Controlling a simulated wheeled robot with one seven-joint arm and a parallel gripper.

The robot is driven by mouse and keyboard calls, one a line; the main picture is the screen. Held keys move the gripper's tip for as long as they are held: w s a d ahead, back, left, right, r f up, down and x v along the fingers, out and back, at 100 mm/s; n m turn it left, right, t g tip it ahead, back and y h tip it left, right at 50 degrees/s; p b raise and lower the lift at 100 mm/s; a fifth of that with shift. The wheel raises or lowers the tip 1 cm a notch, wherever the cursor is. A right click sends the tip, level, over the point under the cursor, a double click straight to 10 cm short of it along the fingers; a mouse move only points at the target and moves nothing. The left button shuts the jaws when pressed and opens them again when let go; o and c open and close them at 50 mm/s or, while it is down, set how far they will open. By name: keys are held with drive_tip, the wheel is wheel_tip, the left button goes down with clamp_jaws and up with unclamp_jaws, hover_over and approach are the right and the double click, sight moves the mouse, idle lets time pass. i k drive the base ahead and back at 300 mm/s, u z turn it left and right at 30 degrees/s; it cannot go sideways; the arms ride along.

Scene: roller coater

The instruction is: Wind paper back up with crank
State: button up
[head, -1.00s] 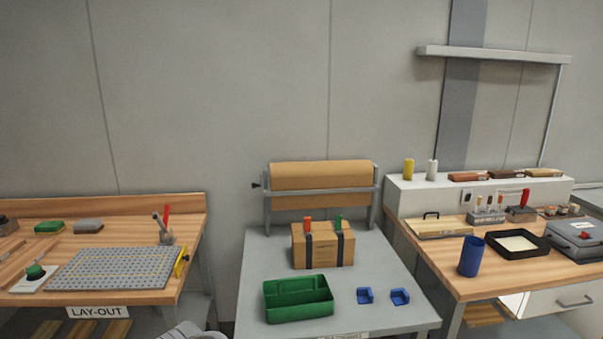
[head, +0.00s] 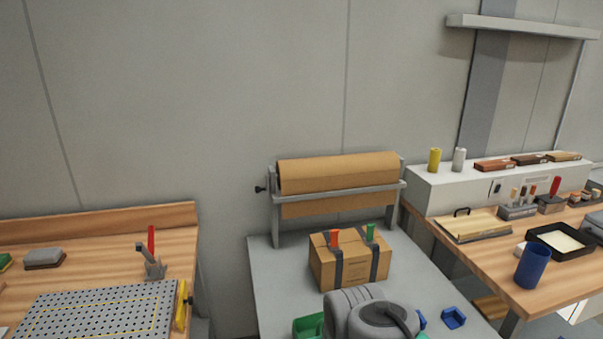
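A roll of brown paper (head: 338,172) sits in a grey metal stand at the back of the middle grey table (head: 262,285). A strip of paper (head: 330,207) hangs below the stand's front bar (head: 345,193). A small dark crank knob (head: 260,189) sticks out from the left side of the stand. My grey arm shows at the bottom centre, in front of the table. My gripper's fingers are not in view, so their state is not shown.
A strapped cardboard box (head: 349,272) with red and green clips stands in front of the roll. A green bin (head: 308,327) and blue holders (head: 453,317) are partly hidden near my arm. Wooden benches flank the table, with a perforated plate (head: 98,312) left and a blue cup (head: 532,265) right.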

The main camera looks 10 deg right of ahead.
sight(299, 168)
drive_tip(key=u, duration=0.05)
drive_tip(key=k, duration=1.3)
drive_tip(key=u, duration=0.6)
drive_tip(key=i, duration=0.55)
drive_tip(key=u, duration=0.6)
drive_tip(key=i, duration=0.9)
drive_tip(key=z, duration=0.95)
drive_tip(key=i, duration=0.6)
drive_tip(key=z, duration=0.65)
